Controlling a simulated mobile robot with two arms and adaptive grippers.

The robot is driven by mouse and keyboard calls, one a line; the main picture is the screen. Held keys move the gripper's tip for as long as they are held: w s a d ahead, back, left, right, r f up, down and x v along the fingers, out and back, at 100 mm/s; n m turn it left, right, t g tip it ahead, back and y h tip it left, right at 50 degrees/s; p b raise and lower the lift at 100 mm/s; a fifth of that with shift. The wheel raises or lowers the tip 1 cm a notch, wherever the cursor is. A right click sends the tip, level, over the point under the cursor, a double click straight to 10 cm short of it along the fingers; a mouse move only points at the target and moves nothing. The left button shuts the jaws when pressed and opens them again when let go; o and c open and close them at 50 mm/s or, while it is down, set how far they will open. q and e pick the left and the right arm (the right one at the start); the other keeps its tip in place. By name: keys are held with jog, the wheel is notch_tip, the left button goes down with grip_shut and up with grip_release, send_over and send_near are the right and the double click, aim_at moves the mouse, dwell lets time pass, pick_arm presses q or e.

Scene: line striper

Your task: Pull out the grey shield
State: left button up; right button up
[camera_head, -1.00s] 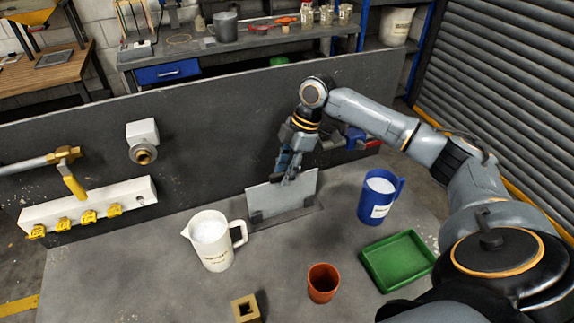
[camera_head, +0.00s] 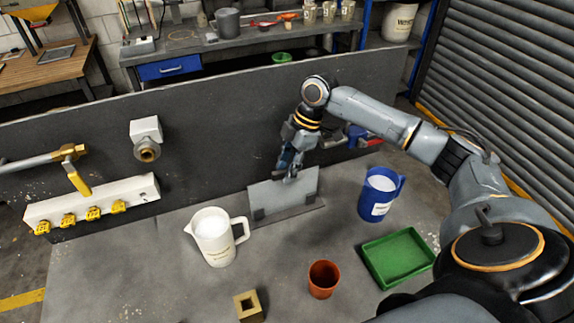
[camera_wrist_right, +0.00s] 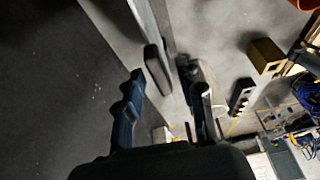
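The grey shield (camera_head: 270,200) is an upright, slightly tilted flat plate on the grey bench, in front of the dark back panel. Small dark blocks sit at its lower corners. My right gripper (camera_head: 287,172) points down at the shield's top edge, near its middle. In the right wrist view, the two fingers of my right gripper (camera_wrist_right: 160,80) stand apart. The shield (camera_wrist_right: 148,18) shows edge-on beyond them, with a dark block in line with the gap. I see no firm contact on either side. My left gripper is not in view.
A white jug (camera_head: 214,240) stands left of the shield, and a blue jug (camera_head: 376,197) stands to its right. An orange cup (camera_head: 323,279), a green tray (camera_head: 398,257) and a brass block (camera_head: 247,307) are nearer. A white valve strip (camera_head: 95,203) is at left.

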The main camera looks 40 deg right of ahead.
grip_shut()
jog(key=shift+r+p, duration=0.65)
jog(key=shift+p, duration=0.25)
jog(key=shift+r+p, duration=3.1)
jog(key=shift+p, duration=0.35)
jog(key=shift+f, duration=0.1)
